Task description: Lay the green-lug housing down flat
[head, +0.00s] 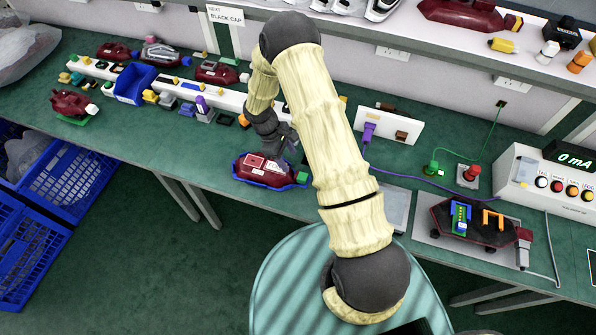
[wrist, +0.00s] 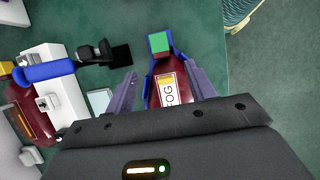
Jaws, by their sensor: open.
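A dark red lamp housing (head: 262,172) with a blue rim and a green lug (head: 301,177) is on the green bench below my gripper (head: 281,147). Its white label is on the upper side. In the wrist view the housing (wrist: 160,72) shows its green lug (wrist: 158,42) at the far end and a label reading "OG". My gripper (wrist: 163,88) is open, with one finger on each side of the housing. I cannot tell if the fingers touch it. The near part of the housing is hidden by my gripper body.
A white rack (head: 225,100) with small coloured parts and a blue bin (head: 135,84) stands behind. Another red housing (head: 70,103) sits at the left. A test fixture (head: 470,222) is at the right. The bench to the left of the housing is clear.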

